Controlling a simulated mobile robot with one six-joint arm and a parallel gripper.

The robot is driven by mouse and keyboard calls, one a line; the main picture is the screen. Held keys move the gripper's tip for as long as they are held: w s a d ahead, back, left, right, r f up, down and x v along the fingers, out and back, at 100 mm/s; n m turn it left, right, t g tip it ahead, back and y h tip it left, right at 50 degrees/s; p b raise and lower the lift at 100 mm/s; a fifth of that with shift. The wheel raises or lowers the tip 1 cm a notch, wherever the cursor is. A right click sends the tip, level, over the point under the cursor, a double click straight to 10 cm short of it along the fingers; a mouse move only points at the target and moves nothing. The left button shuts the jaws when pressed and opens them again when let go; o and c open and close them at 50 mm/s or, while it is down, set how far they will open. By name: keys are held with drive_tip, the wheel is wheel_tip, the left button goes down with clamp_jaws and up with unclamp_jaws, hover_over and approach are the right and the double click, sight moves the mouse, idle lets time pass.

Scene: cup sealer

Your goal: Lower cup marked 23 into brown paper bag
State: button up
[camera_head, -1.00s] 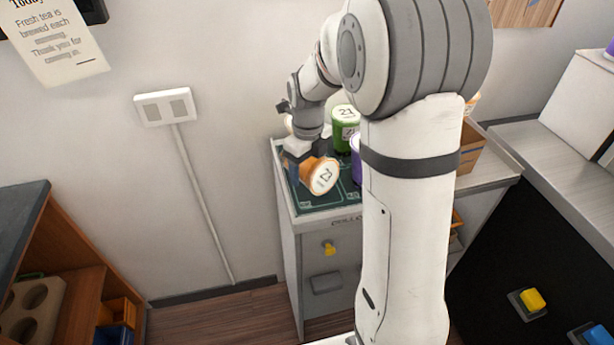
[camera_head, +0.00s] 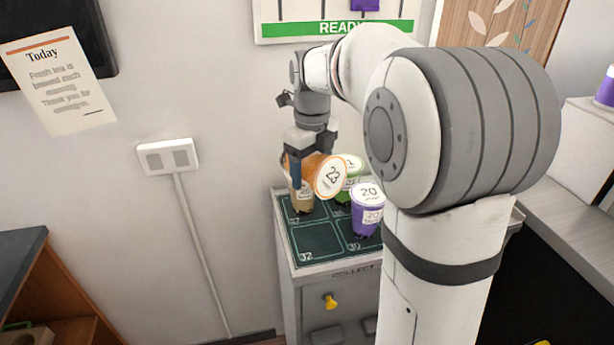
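My gripper (camera_head: 303,160) is shut on the orange cup marked 23 (camera_head: 312,170). It holds the cup tilted on its side, above the back of the green collect mat (camera_head: 318,243). The cup's white lid, with the number 23, faces me. The brown paper bag is not visible in the current view; my large arm links cover much of the right side.
A purple cup marked 20 (camera_head: 367,212) stands upright on the mat. A green cup (camera_head: 343,192) and a tan cup (camera_head: 301,197) stand behind it, partly hidden. A READY board (camera_head: 337,27) hangs on the wall.

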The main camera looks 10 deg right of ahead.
drive_tip(key=d+r+p, duration=0.6)
drive_tip(key=d, duration=0.4)
drive_tip(key=d+r+p, duration=0.6)
drive_tip(key=d, duration=0.3)
drive_tip(key=d+r, duration=0.1)
drive_tip(key=d, duration=0.9)
drive_tip(key=d+r, duration=0.2)
drive_tip(key=d, duration=0.8)
drive_tip(key=shift+s+d+r, duration=0.15)
drive_tip(key=shift+d+r, duration=0.1)
drive_tip(key=shift+d, duration=0.1)
